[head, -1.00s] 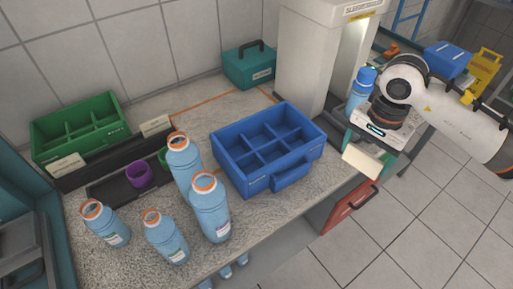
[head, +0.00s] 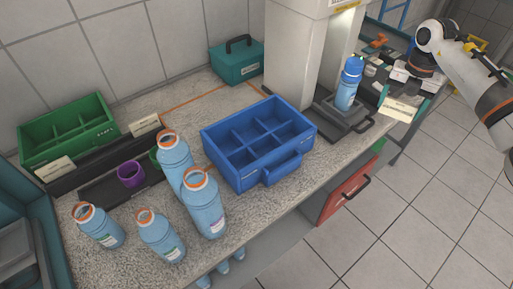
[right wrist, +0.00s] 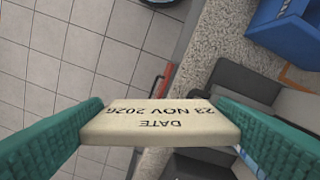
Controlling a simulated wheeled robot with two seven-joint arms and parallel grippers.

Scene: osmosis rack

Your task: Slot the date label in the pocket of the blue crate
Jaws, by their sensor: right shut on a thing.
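The blue crate (head: 258,143) stands on the counter, its six compartments empty. A blue piece (head: 283,169) juts from its front side; I cannot tell whether it is the pocket. My right gripper (head: 400,106) is shut on the cream date label (head: 401,109), to the right of the crate and apart from it. In the right wrist view the label (right wrist: 160,122) sits between two teal fingers (right wrist: 160,128), its text "DATE 23 NOV 2026" upside down. The crate's corner (right wrist: 290,30) shows at the top right there. My left gripper is not in view.
Several blue bottles (head: 205,205) with orange rims stand left of the crate. A green crate (head: 68,132) and a purple cup (head: 131,174) are further left. A blue bottle (head: 349,85) stands on a dark machine base (head: 345,116) right of the crate. Free floor lies at lower right.

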